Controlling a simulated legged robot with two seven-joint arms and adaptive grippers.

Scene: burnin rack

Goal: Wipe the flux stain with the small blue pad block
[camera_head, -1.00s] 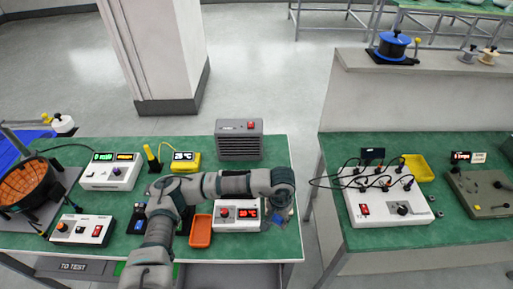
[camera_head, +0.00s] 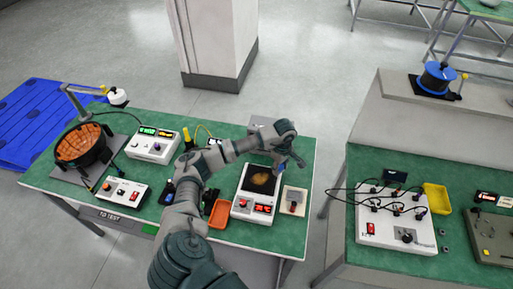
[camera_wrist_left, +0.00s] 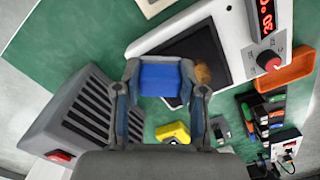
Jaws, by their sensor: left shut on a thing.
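My left gripper (camera_head: 282,164) is over the far right part of the white hot plate unit (camera_head: 253,208). In the left wrist view, the gripper (camera_wrist_left: 160,72) is shut on the small blue pad block (camera_wrist_left: 160,80) and holds it over the dark plate (camera_wrist_left: 192,55). The brown flux stain (camera_head: 262,180) lies on the dark plate in the head view. In the left wrist view, part of the stain (camera_wrist_left: 203,74) shows just right of the pad. I cannot tell whether the pad touches the plate. My right gripper is not in view.
An orange tray (camera_head: 220,216) stands left of the hot plate. A small beige box (camera_head: 293,201) stands at its right. A grey vented box (camera_wrist_left: 80,110) is close to the gripper in the wrist view. A second bench with a wired unit (camera_head: 395,222) stands to the right.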

